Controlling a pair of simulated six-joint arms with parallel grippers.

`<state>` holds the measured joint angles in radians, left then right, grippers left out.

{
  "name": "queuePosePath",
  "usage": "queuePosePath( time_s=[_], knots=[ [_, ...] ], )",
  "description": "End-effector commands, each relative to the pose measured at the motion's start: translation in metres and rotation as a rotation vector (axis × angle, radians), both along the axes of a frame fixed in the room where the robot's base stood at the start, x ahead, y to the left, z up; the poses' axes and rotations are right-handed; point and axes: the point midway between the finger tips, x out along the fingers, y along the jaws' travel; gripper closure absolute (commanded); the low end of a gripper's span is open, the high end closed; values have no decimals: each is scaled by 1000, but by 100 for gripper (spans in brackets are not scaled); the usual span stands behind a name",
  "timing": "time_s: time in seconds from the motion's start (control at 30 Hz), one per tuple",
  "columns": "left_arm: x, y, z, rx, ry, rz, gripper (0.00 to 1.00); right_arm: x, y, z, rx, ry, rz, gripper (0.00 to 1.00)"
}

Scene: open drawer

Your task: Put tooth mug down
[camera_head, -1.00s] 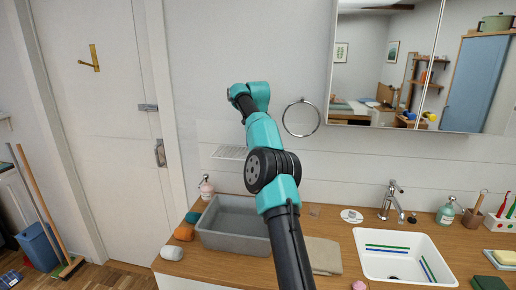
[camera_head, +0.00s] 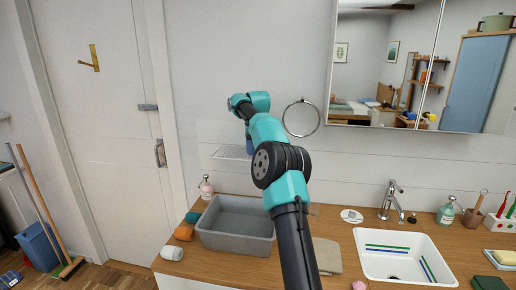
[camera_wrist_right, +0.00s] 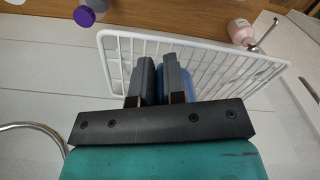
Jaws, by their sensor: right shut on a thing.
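My right gripper (camera_wrist_right: 160,75) is shut in the right wrist view, its dark fingers on a blue thing, which looks like the tooth mug (camera_wrist_right: 210,68). The mug is largely hidden behind the fingers and the gripper body. The white wire shelf (camera_wrist_right: 122,62) lies right around the mug in this view; I cannot tell whether they touch. In the head view a small blue piece of the mug (camera_head: 249,145) shows under my wrist, just right of the wire shelf (camera_head: 232,153) on the wall. My left gripper is not in view.
A towel ring (camera_head: 301,117) hangs right of my wrist, near the mirror cabinet (camera_head: 431,128). Below are a grey basin (camera_head: 235,245), a pink soap bottle (camera_head: 206,188) and the sink (camera_head: 405,262). A purple-capped bottle (camera_wrist_right: 84,16) shows in the wrist view.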

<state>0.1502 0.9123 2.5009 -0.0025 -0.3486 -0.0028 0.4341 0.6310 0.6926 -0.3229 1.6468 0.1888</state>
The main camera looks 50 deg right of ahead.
Motion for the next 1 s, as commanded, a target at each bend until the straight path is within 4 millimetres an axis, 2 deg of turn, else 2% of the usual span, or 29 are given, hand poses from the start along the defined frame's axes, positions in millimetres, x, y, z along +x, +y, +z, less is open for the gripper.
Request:
queuePosePath(
  time_s=[0.4,0.43,0.67,1.0],
  knots=[
    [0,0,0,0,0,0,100,0,0,-3,-1,-1,0,100],
    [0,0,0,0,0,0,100,0,0,-3,-1,-1,0,86],
    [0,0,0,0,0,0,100,0,0,-3,-1,-1,0,64],
    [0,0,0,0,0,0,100,0,0,-1,-1,-1,0,63]
  ],
)
